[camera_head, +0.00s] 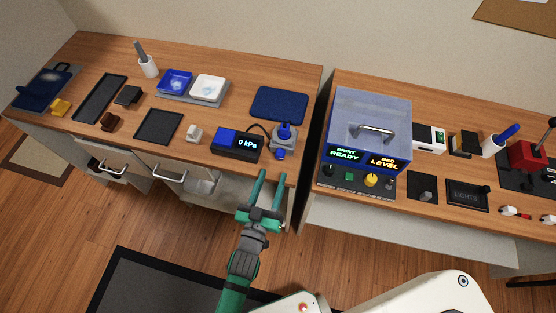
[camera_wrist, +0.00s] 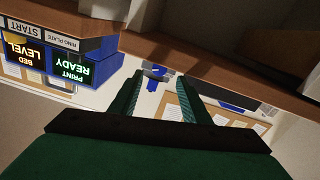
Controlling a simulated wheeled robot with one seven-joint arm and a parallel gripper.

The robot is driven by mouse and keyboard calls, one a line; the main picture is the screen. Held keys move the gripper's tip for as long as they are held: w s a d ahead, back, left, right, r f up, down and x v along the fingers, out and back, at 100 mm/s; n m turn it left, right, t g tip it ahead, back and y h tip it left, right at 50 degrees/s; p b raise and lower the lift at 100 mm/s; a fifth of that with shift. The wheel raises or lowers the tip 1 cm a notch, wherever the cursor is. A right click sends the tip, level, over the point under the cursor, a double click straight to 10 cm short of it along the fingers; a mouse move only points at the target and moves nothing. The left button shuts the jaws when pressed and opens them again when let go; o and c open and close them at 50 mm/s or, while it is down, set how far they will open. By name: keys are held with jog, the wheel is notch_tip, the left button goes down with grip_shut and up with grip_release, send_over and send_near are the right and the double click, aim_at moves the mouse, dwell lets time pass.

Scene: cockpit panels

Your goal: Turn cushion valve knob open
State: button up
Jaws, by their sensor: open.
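The cushion valve is a grey block with a blue top (camera_head: 284,132) near the front edge of the left table. A small blue knob (camera_head: 280,154) sticks out of its front. Beside it stands a dark box with a display (camera_head: 238,144) reading 0 kPa. My gripper (camera_head: 276,174) is open and empty, just in front of the table edge and short of the knob. In the wrist view the view is upside down, and the blue knob (camera_wrist: 152,82) shows between the two fingertips (camera_wrist: 160,78), farther out. The knob's exact turn angle is too small to tell.
A cable joins the display box to the valve. A dark blue pad (camera_head: 279,104) lies behind the valve. A gap separates the left table from the right one, where a printer-like box (camera_head: 370,115) stands. A small white object (camera_head: 193,132) sits left of the display box.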

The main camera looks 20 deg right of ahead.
aim_at(279, 158)
jog(key=x, duration=0.7)
jog(key=c, duration=1)
jog(key=m, duration=0.4)
jog(key=shift+c, duration=0.2)
jog(key=o, duration=1)
jog(key=shift+o, duration=0.2)
jog(key=shift+d, duration=0.1)
jog(key=shift+s, duration=0.1)
jog(key=v, duration=1)
jog(key=shift+s+a, duration=0.2)
jog(key=shift+s, duration=0.05)
